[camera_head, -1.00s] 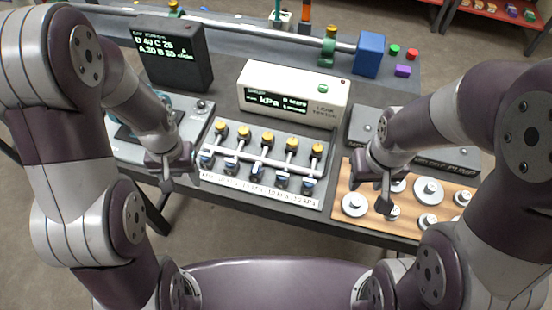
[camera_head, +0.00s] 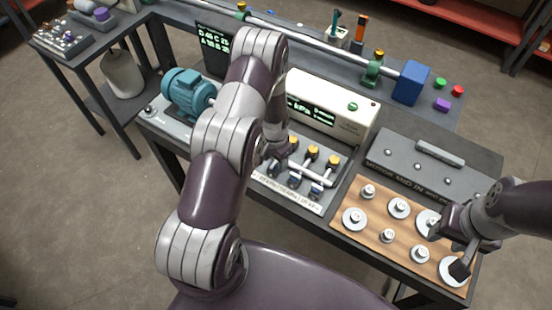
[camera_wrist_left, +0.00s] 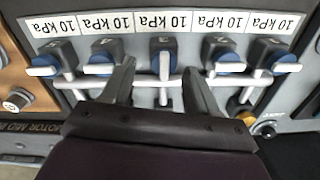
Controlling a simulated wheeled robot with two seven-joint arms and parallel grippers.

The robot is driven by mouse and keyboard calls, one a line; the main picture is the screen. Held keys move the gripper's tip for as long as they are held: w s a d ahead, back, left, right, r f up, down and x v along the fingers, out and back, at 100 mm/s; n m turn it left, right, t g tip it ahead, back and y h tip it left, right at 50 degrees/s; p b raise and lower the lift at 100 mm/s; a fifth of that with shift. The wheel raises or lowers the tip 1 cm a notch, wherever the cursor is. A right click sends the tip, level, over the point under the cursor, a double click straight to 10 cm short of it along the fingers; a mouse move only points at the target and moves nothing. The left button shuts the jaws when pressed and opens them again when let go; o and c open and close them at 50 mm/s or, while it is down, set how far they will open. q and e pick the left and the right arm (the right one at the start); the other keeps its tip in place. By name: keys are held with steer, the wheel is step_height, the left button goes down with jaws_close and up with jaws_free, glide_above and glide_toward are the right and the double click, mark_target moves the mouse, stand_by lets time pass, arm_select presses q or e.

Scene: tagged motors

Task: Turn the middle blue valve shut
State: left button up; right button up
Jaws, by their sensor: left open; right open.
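The left wrist view shows a row of several blue valves with white handles under "10 kPa" labels. The middle blue valve (camera_wrist_left: 163,45) has its handle (camera_wrist_left: 164,68) pointing along its branch pipe; the handles beside it lie crosswise. My left gripper (camera_wrist_left: 160,75) is open, with one finger on each side of the middle handle and a gap showing on both sides. In the head view my left gripper (camera_head: 272,152) is over the valve row, and my left arm hides part of it. My right gripper (camera_head: 448,250) is open above the wooden board, away from the valves.
The wooden board (camera_head: 372,240) holds several round metal weights. Behind the valves stands a white kPa display box (camera_head: 345,125). A teal motor (camera_head: 188,93) sits left of my left arm. A grey motor panel (camera_head: 425,165) lies at the right.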

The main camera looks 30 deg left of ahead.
arm_select(q)
steer(key=shift+a+f, duration=0.1)
steer(key=shift+f, duration=0.4)
steer(key=shift+a+f, duration=0.35)
steer(key=shift+f, duration=0.15)
steer(key=shift+d, duration=0.1)
steer(key=shift+d+r, duration=0.1)
steer(key=c, duration=0.9)
steer(key=shift+c, duration=0.7)
arm_select(e)
steer(key=shift+a+r, duration=0.25)
steer(key=shift+a, duration=0.05)
